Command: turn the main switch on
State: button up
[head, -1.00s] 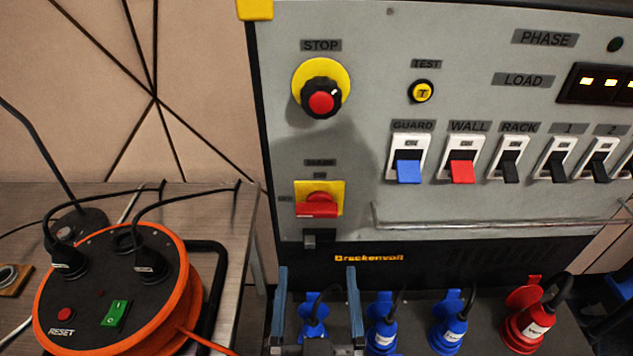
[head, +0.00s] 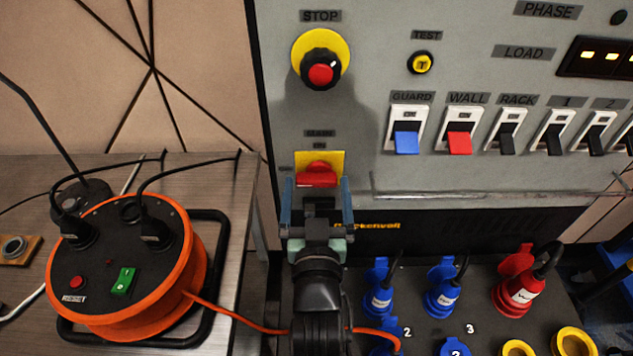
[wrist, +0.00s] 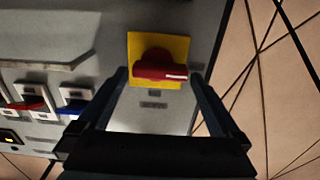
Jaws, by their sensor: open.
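The main switch is a red rotary handle (head: 317,174) on a yellow square plate (head: 336,160), low on the left of the grey panel. The handle lies horizontal. In the wrist view the red handle (wrist: 160,66) with a pale mark at one end sits on its yellow plate (wrist: 134,42), between and beyond my fingertips. My gripper (head: 317,188) is open, one blue-grey finger on each side just below the handle. It also shows in the wrist view (wrist: 160,82). I see no clear contact. The lower part of the plate is partly hidden by my gripper.
A red stop knob (head: 321,73) on a yellow disc is above the switch. Breakers start with the blue guard lever (head: 406,143) to the right. A rail (head: 490,194) runs below them. Blue plugs (head: 379,301) stand at lower right. An orange cable reel (head: 130,265) is on the left table.

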jog(key=shift+w, duration=0.55)
jog(key=c, duration=1.1)
